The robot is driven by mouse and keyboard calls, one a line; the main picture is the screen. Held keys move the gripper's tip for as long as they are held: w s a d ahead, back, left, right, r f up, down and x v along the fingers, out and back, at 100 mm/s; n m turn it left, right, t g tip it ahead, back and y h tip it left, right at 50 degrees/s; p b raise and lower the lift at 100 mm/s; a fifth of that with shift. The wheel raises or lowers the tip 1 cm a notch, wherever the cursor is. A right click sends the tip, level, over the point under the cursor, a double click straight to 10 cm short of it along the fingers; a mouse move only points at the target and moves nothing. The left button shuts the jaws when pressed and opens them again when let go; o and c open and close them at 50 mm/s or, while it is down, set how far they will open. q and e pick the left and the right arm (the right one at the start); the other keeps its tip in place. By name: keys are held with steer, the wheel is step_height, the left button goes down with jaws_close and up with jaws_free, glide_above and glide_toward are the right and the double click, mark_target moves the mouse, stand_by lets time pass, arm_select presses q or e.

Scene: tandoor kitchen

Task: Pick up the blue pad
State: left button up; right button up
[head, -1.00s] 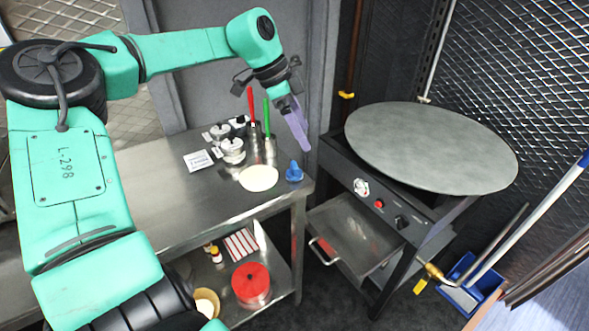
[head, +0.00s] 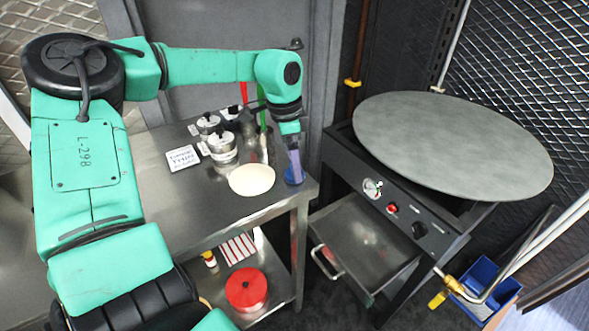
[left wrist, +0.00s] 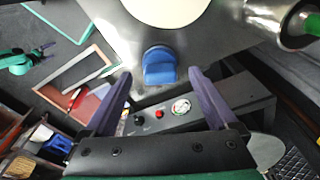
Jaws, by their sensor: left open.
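The blue pad (left wrist: 159,68) sits on the steel table (head: 225,205) near its right front corner, beside a round cream disc (head: 252,180). It has a raised grip on top. In the head view the pad (head: 294,177) is partly hidden by my left gripper (head: 295,165), which points down over it. In the left wrist view my left gripper (left wrist: 158,95) is open, its two purple fingers on either side of the pad's line with the pad a little beyond the tips. Nothing is between the fingers. My right gripper is not in view.
A large round griddle (head: 455,145) on a black stand is to the right. A red round container (head: 246,288) sits on the lower shelf.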

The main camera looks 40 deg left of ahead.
arm_select(q)
steer(key=shift+d+f, duration=0.1)
steer(key=shift+f, duration=0.4)
steer(key=shift+w+f, duration=0.15)
steer(key=shift+f, duration=0.1)
steer(key=shift+r, duration=0.1)
jaws_close()
step_height(320, 180, up, 10)
steer(key=shift+b, duration=0.55)
